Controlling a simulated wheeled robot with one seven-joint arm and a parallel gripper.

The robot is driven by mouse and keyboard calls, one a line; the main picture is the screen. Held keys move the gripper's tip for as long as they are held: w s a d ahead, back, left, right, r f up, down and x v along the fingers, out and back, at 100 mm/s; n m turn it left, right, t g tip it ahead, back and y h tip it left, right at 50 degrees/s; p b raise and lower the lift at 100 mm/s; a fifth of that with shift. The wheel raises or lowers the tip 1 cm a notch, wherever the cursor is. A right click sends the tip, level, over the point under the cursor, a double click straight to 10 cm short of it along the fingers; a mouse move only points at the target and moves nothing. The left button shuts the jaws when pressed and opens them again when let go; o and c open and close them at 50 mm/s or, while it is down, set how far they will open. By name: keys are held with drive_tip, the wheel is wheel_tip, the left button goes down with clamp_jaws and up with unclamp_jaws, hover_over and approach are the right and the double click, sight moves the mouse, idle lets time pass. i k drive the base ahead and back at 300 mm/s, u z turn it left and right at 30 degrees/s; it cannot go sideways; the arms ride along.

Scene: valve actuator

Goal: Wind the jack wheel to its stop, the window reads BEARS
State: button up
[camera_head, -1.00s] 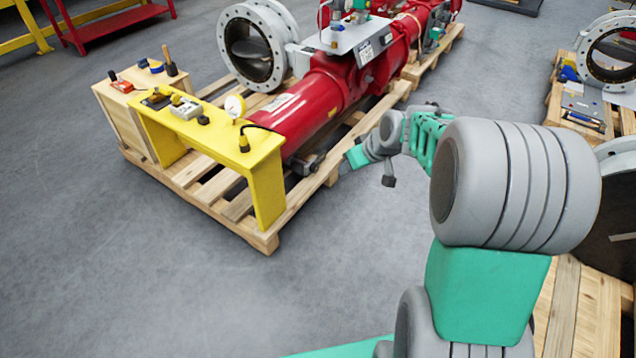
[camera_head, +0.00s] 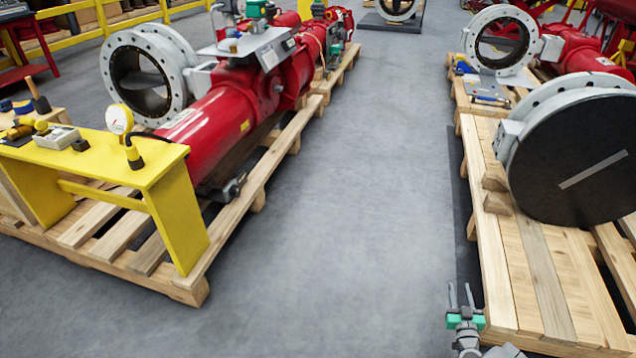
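A red valve actuator (camera_head: 218,120) lies on a wooden pallet at the left, with a white flanged valve (camera_head: 125,75) beside it. A dark fitting (camera_head: 232,187) sits low near the actuator's near end. I cannot make out a jack wheel or a window with lettering on any unit. My gripper (camera_head: 460,287) is at the bottom right, near the left edge of the right-hand pallet. Its two fingers point up the picture and stand apart with nothing between them. It is well away from the left actuator.
A yellow bench (camera_head: 160,170) with a gauge (camera_head: 119,119) and small tools stands at the left pallet's near end. A large flanged valve with a dark disc (camera_head: 570,150) stands on the right pallet (camera_head: 510,260). The grey floor (camera_head: 360,160) between the pallets is clear.

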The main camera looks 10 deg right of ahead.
sight(236, 189)
drive_tip(key=z, duration=0.35)
drive_tip(key=i, duration=2.3)
drive_tip(key=u, duration=2.85)
drive_tip(key=k, duration=0.25)
drive_tip(key=u, duration=0.25)
